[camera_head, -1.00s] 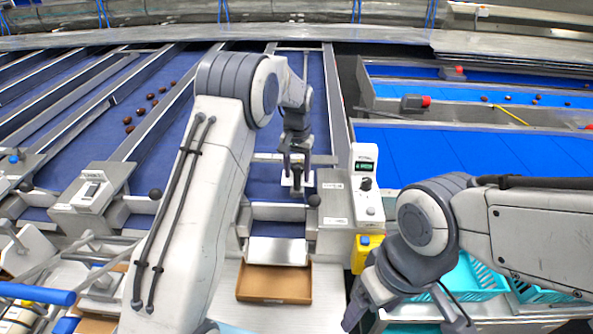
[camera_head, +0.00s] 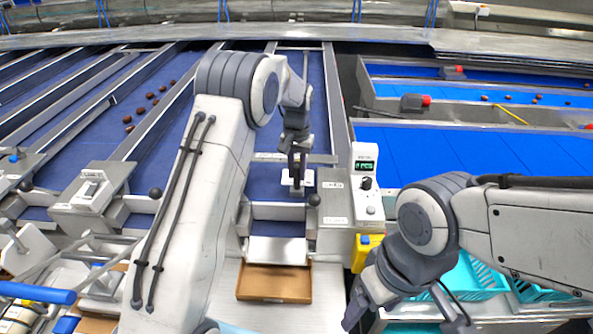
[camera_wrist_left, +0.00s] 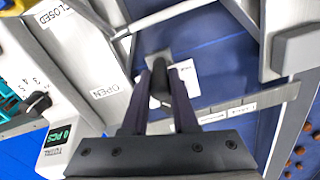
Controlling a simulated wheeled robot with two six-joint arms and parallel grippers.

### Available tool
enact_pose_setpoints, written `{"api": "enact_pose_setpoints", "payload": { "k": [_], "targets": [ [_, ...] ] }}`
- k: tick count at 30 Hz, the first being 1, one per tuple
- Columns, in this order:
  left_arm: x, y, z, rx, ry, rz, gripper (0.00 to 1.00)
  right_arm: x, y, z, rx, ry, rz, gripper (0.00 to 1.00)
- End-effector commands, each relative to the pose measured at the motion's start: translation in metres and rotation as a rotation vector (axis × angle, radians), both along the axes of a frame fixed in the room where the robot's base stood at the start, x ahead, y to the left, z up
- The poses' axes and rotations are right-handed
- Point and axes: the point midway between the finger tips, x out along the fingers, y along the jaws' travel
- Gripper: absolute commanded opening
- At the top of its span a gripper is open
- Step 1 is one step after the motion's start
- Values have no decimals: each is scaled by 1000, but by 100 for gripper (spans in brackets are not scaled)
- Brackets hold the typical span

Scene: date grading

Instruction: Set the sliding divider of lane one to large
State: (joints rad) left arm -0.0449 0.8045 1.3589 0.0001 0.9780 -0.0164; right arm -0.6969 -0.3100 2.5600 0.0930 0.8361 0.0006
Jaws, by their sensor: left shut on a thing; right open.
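The lane with the blue belt (camera_head: 262,180) under my left arm runs away from me. On it sits a small pale divider carriage (camera_head: 309,179) with an upright dark knob (camera_wrist_left: 160,82). My left gripper (camera_head: 297,178) points down at the carriage, and in the left wrist view its two dark fingers (camera_wrist_left: 161,74) are shut on the knob. A metal bar (camera_head: 322,159) with small labels, too small to read, crosses the lane just beyond; it also shows in the left wrist view (camera_wrist_left: 250,104). My right gripper (camera_head: 405,325) is open and empty at the lower right.
A control box (camera_head: 365,163) with a green display stands right of the lane. A black ball knob (camera_head: 314,200) is close to the carriage. OPEN and CLOSED labels mark the side panel (camera_wrist_left: 88,62). A cardboard box (camera_head: 274,284) lies below; turquoise crates (camera_head: 470,280) stand at the right.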

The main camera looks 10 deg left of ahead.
Motion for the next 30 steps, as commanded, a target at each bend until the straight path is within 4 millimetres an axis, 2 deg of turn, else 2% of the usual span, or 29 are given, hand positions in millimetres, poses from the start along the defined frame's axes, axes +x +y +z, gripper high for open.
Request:
{"api": "enact_pose_setpoints", "payload": {
  "k": [21,25,30],
  "targets": [
    [0,3,1,0,1,2,0,0,0,0,0,0,0,80],
    [-4,24,0,1,1,6,0,0,0,-2,0,0,0,80],
    [-14,71,1,1,1,9,0,0,0,-5,0,0,-1,80]
  ]
}}
